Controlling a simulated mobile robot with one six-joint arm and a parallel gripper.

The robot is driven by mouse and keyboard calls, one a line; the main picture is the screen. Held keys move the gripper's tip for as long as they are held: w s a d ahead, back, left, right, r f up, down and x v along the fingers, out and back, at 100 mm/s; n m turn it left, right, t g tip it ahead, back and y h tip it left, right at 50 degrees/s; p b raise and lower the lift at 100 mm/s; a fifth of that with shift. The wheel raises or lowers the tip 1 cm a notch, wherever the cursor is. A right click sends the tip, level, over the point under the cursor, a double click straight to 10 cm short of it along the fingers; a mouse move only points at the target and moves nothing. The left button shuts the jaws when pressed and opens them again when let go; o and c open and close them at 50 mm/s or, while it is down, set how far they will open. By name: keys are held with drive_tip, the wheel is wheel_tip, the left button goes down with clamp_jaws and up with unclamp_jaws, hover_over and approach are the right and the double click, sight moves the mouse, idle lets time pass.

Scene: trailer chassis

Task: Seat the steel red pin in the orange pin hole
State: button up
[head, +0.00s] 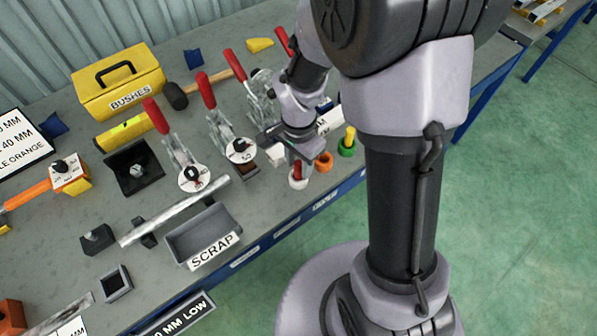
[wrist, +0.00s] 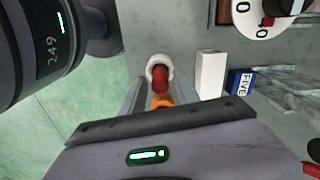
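The red pin (head: 297,170) stands in the white round holder (head: 298,183) at the bench's front edge. In the wrist view the red pin (wrist: 161,80) rises from the white holder (wrist: 155,64). The orange holder (head: 324,161), the ring-shaped piece beside it, is partly seen in the wrist view (wrist: 161,101); I cannot make out its hole. My gripper (head: 303,158) is close above the red pin. In the wrist view its fingers (wrist: 158,88) lie either side of the pin and look open, with a gap at the left.
A green holder (head: 346,149) with a yellow pin stands right of the orange one. Toggle clamps with red handles (head: 206,90) stand behind to the left. A scrap tray (head: 205,235) is at the front left. A white block (wrist: 209,74) lies near the holders.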

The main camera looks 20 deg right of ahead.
clamp_jaws()
